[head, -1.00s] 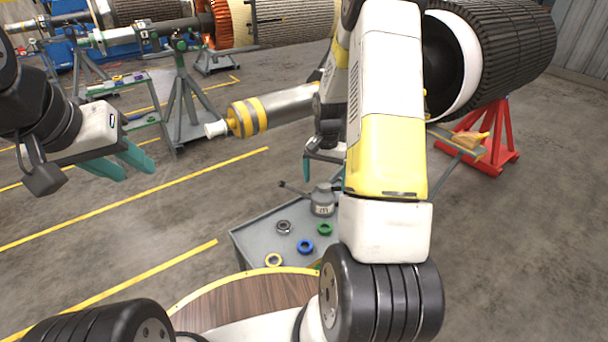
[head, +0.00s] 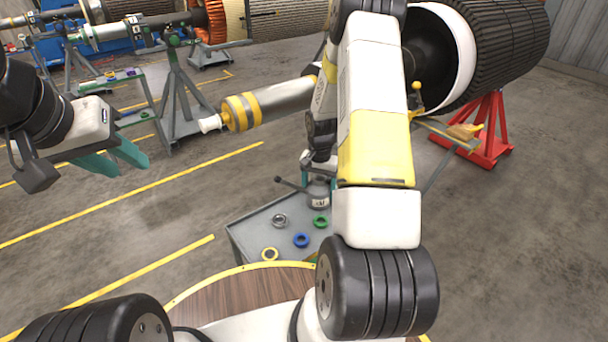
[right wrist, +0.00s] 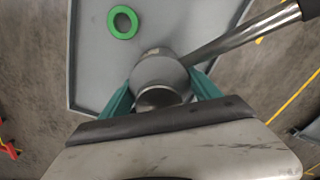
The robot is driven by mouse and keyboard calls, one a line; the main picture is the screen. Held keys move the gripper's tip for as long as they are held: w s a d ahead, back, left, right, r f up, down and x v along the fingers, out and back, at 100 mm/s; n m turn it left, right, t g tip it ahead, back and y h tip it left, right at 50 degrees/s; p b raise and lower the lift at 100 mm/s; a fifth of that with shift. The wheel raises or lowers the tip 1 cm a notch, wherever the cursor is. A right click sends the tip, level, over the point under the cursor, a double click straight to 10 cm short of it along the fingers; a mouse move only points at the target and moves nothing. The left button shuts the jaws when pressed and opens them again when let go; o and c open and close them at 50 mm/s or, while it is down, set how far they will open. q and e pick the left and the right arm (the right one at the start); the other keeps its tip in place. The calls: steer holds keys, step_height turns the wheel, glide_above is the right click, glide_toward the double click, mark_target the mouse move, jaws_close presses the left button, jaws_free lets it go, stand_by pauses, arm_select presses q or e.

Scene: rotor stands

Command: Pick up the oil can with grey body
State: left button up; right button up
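The oil can (head: 319,194) with a grey body and a small label stands on the grey cart top, partly hidden behind my right arm. Its long spout points up-left in the head view. In the right wrist view the can (right wrist: 160,75) lies between the teal fingers of my right gripper (right wrist: 160,90); a finger is on each side of the body. Whether they touch it is not clear. The fingers look spread wide. My left gripper (head: 120,160) is open and empty in the air at the left.
A red stand (head: 485,130) is at the right. Floor left of the cart is clear.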

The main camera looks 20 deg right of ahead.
mark_target(319, 177)
steer(key=c, duration=0.8)
steer(key=shift+r, duration=0.1)
steer(key=shift+r, duration=0.65)
step_height(319, 177, up, 2)
steer(key=shift+r, duration=0.2)
steer(key=s+a, duration=0.2)
steer(key=s, duration=0.2)
steer(key=s+a, duration=0.2)
steer(key=s, duration=0.3)
steer(key=s+a+r, duration=0.1)
steer(key=s+a, duration=0.1)
steer(key=s, duration=0.3)
steer(key=shift+s+a, duration=0.25)
steer(key=shift+a, duration=0.15)
